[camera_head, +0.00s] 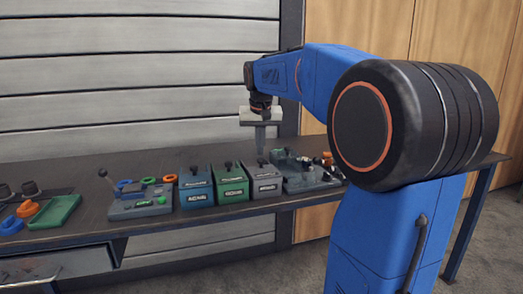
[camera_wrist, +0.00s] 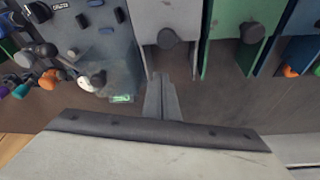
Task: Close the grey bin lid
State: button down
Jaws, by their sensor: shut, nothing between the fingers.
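The grey bin (camera_head: 265,183) stands on the bench at the right end of a row, with a dark knob on top. In the wrist view the grey bin (camera_wrist: 155,20) is at the top centre, its knob facing the camera; how far its lid is open is not clear. My gripper (camera_head: 260,152) points down, just above the bin's back edge in the head view. In the wrist view its fingers (camera_wrist: 160,80) are together, empty, and end close to the bin's near edge. I cannot tell whether they touch it.
The green bin (camera_head: 230,183) and the blue bin (camera_head: 196,187) stand left of the grey bin. A control panel (camera_head: 305,175) with knobs is close on its right. Another panel (camera_head: 140,203) and a green tray (camera_head: 54,212) are farther left. A slatted wall (camera_head: 130,80) is behind.

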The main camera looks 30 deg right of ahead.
jog(key=v, duration=1)
jog(key=shift+n+t, duration=0.4)
jog(key=shift+n, duration=0.5)
jog(key=s+a+f, duration=0.4)
jog(key=s, duration=0.1)
jog(key=s+a+f, duration=0.2)
jog(key=s, duration=0.1)
jog(key=shift+a, duration=0.25)
jog(key=s+a+f+n+y, duration=0.1)
jog(key=s+a+f, duration=0.4)
jog(key=s+f, duration=0.5)
jog(key=s+a+f+n+y, duration=0.1)
jog(key=s+a+f+n, duration=0.2)
jog(key=s+f, duration=0.8)
notch_tip(320, 180, down, 3)
jog(key=shift+s+a+r+t, duration=0.15)
jog(key=shift+a+t, duration=0.25)
jog(key=shift+a, duration=0.5)
